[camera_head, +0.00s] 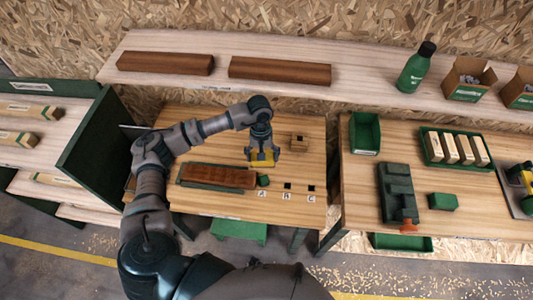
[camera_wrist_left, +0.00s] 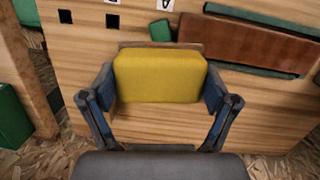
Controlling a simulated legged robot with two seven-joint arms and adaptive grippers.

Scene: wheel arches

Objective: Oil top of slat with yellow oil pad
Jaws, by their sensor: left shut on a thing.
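The brown wooden slat (camera_head: 219,176) lies flat in a dark green holder (camera_head: 208,186) on the middle table. It also shows at the upper right of the left wrist view (camera_wrist_left: 245,42). My left gripper (camera_head: 262,150) is shut on the yellow oil pad (camera_head: 262,156), which is between the fingers in the left wrist view (camera_wrist_left: 158,76). The pad is above the table, behind and to the right of the slat's right end, and apart from the slat. The pad's underside is hidden. My right gripper is not in view.
A small green block (camera_head: 263,180) sits at the slat's right end. Dark squares and letter labels (camera_head: 287,195) mark the table front. A shelf (camera_head: 350,84) with two brown slats runs behind.

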